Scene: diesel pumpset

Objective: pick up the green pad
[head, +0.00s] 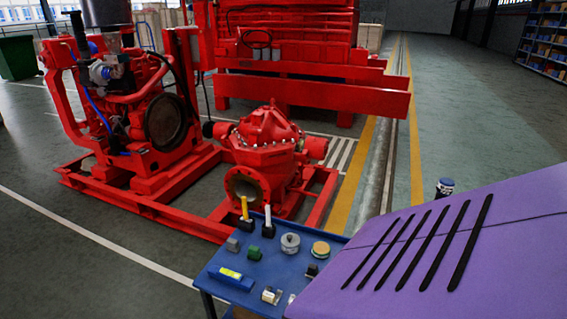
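A small green block-like piece (255,253), the plainest green item in view, lies on the blue table top (213,264) at the bottom centre of the head view. It is too small to tell for certain that it is a pad. A round piece with a yellowish top and a darker rim (320,249) lies to its right on the same table. Neither of my grippers shows in the head view, so nothing is seen touching these pieces.
Around the green piece are a grey block (232,244), a grey round part (290,243), a blue-and-yellow item (231,278), and upright yellow (244,207) and white (268,215) handles. A red pump (268,150) stands behind the table. A purple slotted surface covers the right foreground.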

